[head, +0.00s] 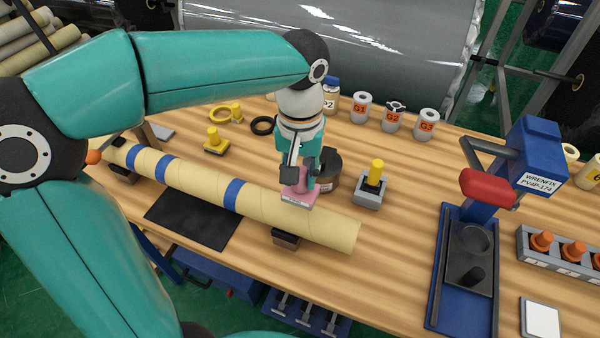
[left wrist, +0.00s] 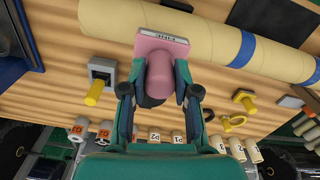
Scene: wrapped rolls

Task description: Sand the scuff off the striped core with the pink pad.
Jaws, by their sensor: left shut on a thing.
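The striped core (head: 200,180) is a long cream tube with blue bands. It lies across the bench on dark supports and also shows in the left wrist view (left wrist: 208,38). My left gripper (head: 300,178) is shut on the knobbed handle of the pink pad (head: 299,198), above the core's plain right part. In the left wrist view my left gripper (left wrist: 156,88) has a finger on each side of the pink pad (left wrist: 160,62), whose base carries a "FINE" label and overlaps the core's edge. I cannot tell whether pad and core touch. I see no scuff. My right gripper is not in view.
A yellow-handled tool in a grey holder (head: 371,190) stands right of the pad, and a dark round tin (head: 329,172) just behind it. A black mat (head: 190,222) lies in front of the core. The blue press (head: 465,270) stands right. Labelled jars (head: 362,107) line the back.

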